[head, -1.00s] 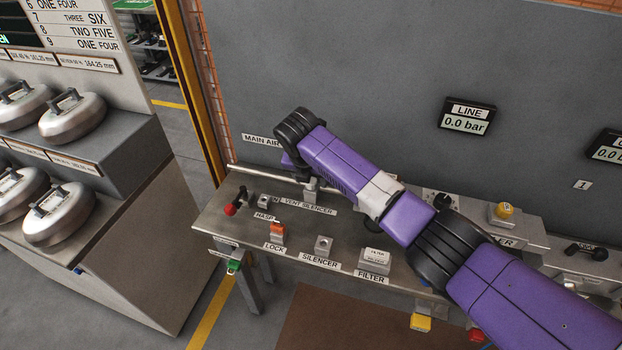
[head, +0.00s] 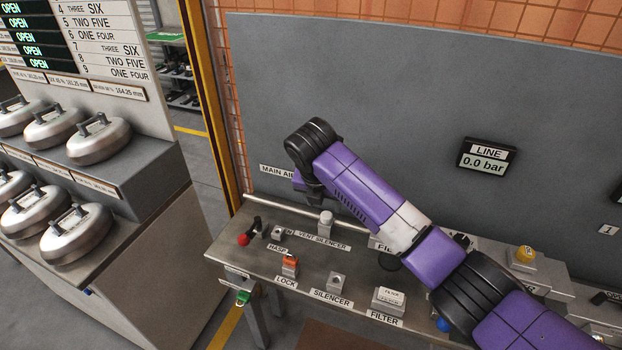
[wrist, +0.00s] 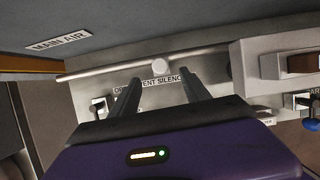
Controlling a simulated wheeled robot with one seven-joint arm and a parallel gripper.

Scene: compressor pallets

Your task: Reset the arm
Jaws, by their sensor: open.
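My purple arm reaches from the lower right across the bench in the head view. My gripper (wrist: 160,92) shows in the wrist view with its two dark fingers apart and nothing between them. It is above the bench near the vent silencer label (wrist: 150,82). A pale round-topped fitting (wrist: 160,67) stands beyond the fingertips, apart from them. That fitting also shows in the head view (head: 326,223). In the head view the fingers are mostly hidden behind the arm's wrist.
The bench (head: 262,262) carries a red-knobbed lever (head: 243,240), an orange lock (head: 290,262), a silencer fitting (head: 337,282) and a filter block (head: 388,298). A grey panel (head: 400,100) stands behind with a line gauge (head: 487,156) reading 0.0 bar. Silver domed weights (head: 98,140) are at left.

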